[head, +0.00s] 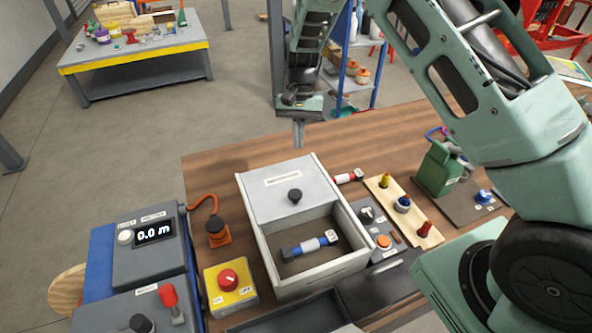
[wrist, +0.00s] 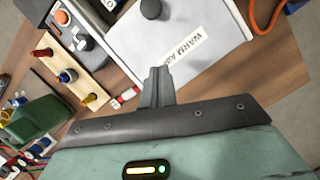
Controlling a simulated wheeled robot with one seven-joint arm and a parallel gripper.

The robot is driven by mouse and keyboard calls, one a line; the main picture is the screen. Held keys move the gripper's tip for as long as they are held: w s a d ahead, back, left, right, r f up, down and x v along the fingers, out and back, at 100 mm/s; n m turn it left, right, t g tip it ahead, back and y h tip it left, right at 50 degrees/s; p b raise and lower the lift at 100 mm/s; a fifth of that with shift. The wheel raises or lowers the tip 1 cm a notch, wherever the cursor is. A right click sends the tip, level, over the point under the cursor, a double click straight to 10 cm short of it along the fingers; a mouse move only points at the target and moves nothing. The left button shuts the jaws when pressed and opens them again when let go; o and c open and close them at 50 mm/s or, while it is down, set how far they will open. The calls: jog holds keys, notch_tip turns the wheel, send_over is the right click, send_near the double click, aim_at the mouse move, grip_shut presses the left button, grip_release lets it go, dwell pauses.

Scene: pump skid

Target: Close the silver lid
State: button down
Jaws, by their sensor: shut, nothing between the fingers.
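The silver lid (head: 287,185) covers the back part of a pale grey box (head: 318,283) on the wooden table. It has a black knob (head: 294,195) and a label strip. The front part of the box is uncovered, and a blue and white cylindrical part (head: 310,245) lies inside. My gripper (head: 298,137) is shut and empty, pointing down above the table behind the lid. In the wrist view my gripper (wrist: 158,72) appears at the lid's labelled edge, with the lid (wrist: 185,38) and knob (wrist: 152,9) beyond it. I cannot tell whether it touches the lid.
A wooden strip with coloured knobs (head: 403,208) and a small panel with an orange button (head: 383,241) stand right of the box. A green container (head: 438,170) is farther right. A yellow box with a red button (head: 230,284) and a metre display (head: 153,232) are left.

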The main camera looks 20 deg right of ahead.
jog(key=p, duration=0.3)
send_over(298, 179)
notch_tip(298, 179, down, 6)
jog(key=shift+a+f, duration=0.1)
jog(key=shift+f, duration=0.15)
jog(key=s, duration=0.1)
jog(key=s+a+p, duration=0.1)
jog(key=s, duration=0.1)
jog(key=shift+a+f+p, duration=0.25)
jog(key=shift+f+p, duration=0.05)
jog(key=shift+p, duration=0.1)
jog(key=shift+s+a+f, duration=0.15)
jog(key=shift+s+f, duration=0.1)
jog(key=shift+s, duration=0.05)
